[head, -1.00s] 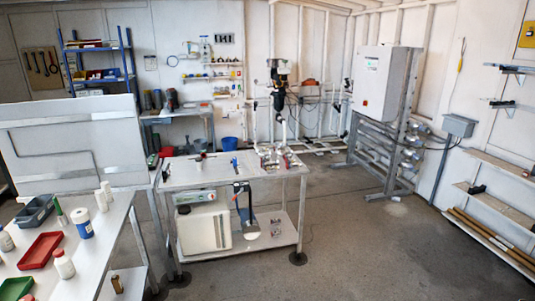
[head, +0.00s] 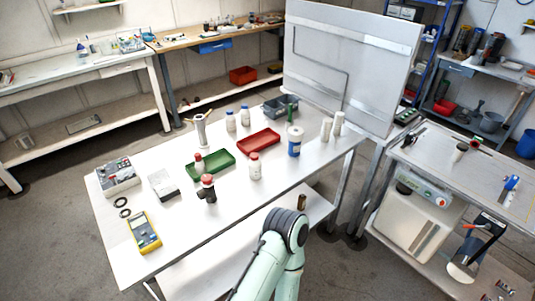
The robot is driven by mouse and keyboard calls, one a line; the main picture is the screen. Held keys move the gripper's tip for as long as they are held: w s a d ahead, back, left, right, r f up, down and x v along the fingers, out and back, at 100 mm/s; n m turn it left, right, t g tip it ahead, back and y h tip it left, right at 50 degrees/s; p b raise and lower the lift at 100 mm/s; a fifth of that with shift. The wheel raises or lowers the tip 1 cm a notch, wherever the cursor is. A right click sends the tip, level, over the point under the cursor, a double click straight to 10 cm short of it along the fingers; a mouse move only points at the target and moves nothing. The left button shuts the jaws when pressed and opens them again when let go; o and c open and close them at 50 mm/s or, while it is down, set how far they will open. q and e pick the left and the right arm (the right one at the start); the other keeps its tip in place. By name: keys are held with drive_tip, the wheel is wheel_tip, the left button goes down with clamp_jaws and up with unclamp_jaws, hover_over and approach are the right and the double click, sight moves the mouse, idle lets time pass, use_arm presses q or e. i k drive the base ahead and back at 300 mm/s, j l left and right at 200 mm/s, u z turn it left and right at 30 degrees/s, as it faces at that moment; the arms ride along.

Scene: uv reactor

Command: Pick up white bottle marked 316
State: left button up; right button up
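Several white bottles stand on the white table; no marking 316 is readable at this size. A white bottle with a red cap (head: 254,168) stands upright in front of the red tray. Two smaller white bottles with blue caps, a left one (head: 230,122) and a right one (head: 245,116), stand behind the trays. Two plain white cylinders, a left one (head: 326,130) and a right one (head: 338,123), stand near the table's right end. Neither gripper is in view; only one of my arm links shows at the bottom.
The white table (head: 165,232) also holds a red tray (head: 258,141), a green tray (head: 213,163), a grey bin (head: 281,106), a yellow meter (head: 144,232) and a dark red-topped fitting (head: 209,188). A tall grey panel (head: 350,60) stands behind its right end. A metal cart (head: 470,181) stands at right.

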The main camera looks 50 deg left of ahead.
sight(255, 167)
drive_tip(key=i+u, duration=0.2)
drive_tip(key=i, duration=0.65)
drive_tip(key=i+l+u, duration=0.1)
drive_tip(key=i+u, duration=0.15)
drive_tip(key=i, duration=0.55)
drive_tip(key=i+u, duration=0.1)
drive_tip(key=u, duration=0.65)
drive_tip(key=i+l+u, duration=0.15)
drive_tip(key=u, duration=0.65)
drive_tip(key=i+l, duration=0.05)
drive_tip(key=l, duration=0.05)
